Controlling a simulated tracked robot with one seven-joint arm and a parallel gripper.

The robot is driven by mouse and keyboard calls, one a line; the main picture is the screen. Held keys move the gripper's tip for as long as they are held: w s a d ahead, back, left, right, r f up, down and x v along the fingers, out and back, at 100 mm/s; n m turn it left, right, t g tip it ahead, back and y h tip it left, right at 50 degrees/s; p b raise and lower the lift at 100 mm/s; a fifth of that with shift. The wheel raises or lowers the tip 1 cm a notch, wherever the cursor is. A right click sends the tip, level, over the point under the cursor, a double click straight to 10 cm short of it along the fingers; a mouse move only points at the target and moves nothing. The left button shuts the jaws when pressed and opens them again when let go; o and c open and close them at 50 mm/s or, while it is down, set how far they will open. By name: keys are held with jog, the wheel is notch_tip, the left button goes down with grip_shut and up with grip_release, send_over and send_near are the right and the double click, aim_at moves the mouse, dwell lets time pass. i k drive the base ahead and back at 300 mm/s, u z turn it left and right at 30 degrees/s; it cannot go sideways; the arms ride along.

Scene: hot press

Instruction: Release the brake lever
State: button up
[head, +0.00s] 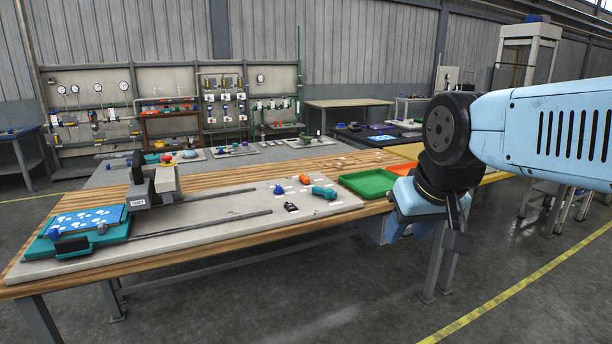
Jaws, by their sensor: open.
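The press (155,182) stands at the left on a pale base plate (210,215), on a wooden workbench. I cannot tell for sure which part is the brake lever. A teal platen with a blue patterned sheet (82,222) lies at the left end of the plate, by two rails. My gripper (455,238) hangs at the right, off the front edge of the bench, far from the press. It is open, appears empty and is partly hidden by my wrist.
A green tray (368,182) and an orange tray (403,168) are on the bench near my wrist. The floor in front is clear.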

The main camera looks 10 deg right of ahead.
aim_at(305, 180)
jog(key=u, duration=0.1)
jog(key=i, duration=2.35)
jog(key=z, duration=0.3)
